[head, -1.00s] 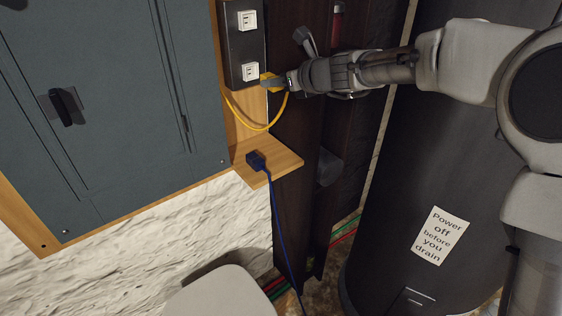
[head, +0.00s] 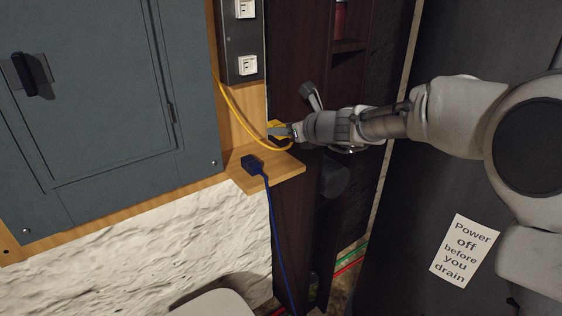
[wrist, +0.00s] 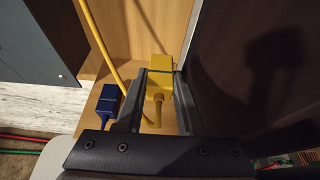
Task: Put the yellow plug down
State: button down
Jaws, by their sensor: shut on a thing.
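The yellow plug (wrist: 160,72) is between the two fingers of my gripper (wrist: 160,88), which is shut on it. In the head view, my gripper (head: 283,132) holds the yellow plug (head: 276,126) a little above the small wooden shelf (head: 285,172), near its back right part. I cannot tell whether the plug touches the shelf. Its yellow cord (head: 237,115) loops up to the left along the wooden board. The blue plug (head: 252,164) lies on the shelf, to the left of my gripper, and it also shows in the wrist view (wrist: 108,101).
An outlet strip (head: 244,66) is on the board above the shelf. A grey electrical panel (head: 90,110) is at left. A dark cabinet (head: 292,220) stands close on the right of the shelf. The blue cord (head: 270,225) hangs off the shelf's front.

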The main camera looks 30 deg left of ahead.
aim_at(282, 163)
notch_tip(282, 163, down, 7)
jog(key=b, duration=0.3)
jog(key=shift+r, duration=0.1)
jog(key=shift+f+b, duration=0.4)
jog(key=shift+b, duration=0.2)
jog(key=c, duration=0.5)
grip_release()
jog(key=shift+r, duration=0.1)
jog(key=shift+r, duration=0.1)
jog(key=shift+r+p, duration=0.2)
jog(key=shift+p, duration=0.25)
jog(key=shift+s+d+r, duration=0.1)
jog(key=shift+d+r, duration=0.15)
jog(key=shift+p+v, duration=1)
jog(key=shift+v, duration=4.7)
